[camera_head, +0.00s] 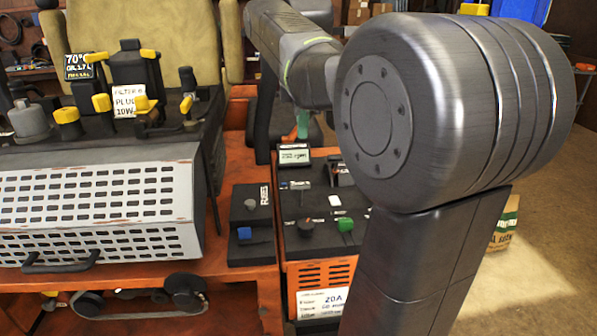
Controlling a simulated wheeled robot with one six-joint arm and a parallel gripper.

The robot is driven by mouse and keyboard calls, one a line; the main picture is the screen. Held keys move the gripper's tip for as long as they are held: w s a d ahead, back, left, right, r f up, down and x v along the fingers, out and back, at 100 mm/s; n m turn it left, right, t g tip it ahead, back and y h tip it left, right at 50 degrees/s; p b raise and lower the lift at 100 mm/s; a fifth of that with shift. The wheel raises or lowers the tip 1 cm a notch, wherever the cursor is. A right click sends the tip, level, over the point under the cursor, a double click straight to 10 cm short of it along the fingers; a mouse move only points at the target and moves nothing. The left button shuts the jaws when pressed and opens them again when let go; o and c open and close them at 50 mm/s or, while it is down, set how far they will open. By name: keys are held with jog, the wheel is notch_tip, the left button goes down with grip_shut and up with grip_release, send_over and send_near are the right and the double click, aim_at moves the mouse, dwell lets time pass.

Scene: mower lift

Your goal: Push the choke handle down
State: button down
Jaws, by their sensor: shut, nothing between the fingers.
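The control panel (322,215) right of the seat is black on an orange body, with several small knobs and levers. A short lever (300,186) stands near its middle. I cannot tell for sure which control is the choke handle. My arm reaches across the right side and bends down behind the panel's back edge. A small teal piece there appears to be the tip of my gripper (302,122); it is shut and empty, mostly hidden by my arm and a small labelled display (294,155). I see no contact with a control.
A green knob (345,225) and a dark knob (305,228) sit at the panel's front. A black side box (251,215) carries a blue knob (244,233). Yellow-tipped levers (101,103) stand left, above a white perforated cover (95,215). Open floor (545,260) lies right.

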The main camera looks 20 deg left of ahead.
aim_at(300, 187)
jog(key=shift+a+f, duration=0.1)
jog(key=shift+f, duration=0.05)
jog(key=f, duration=0.4)
jog(key=w+a+f+p, duration=0.1)
jog(key=f, duration=0.4)
jog(key=w+f, duration=0.1)
jog(key=f, duration=0.3)
jog(key=shift+w+a+f, duration=0.15)
jog(key=shift+w+a, duration=0.05)
jog(key=shift+f, duration=0.1)
jog(key=shift+f+b, duration=0.7)
jog(key=shift+f, duration=0.75)
jog(key=shift+s+d, duration=0.1)
jog(key=shift+r+p, duration=0.5)
jog(key=shift+p, duration=0.1)
notch_tip(300, 187, up, 13)
jog(key=s+d+p, duration=0.1)
jog(key=s, duration=0.1)
jog(key=shift+d+r, duration=0.15)
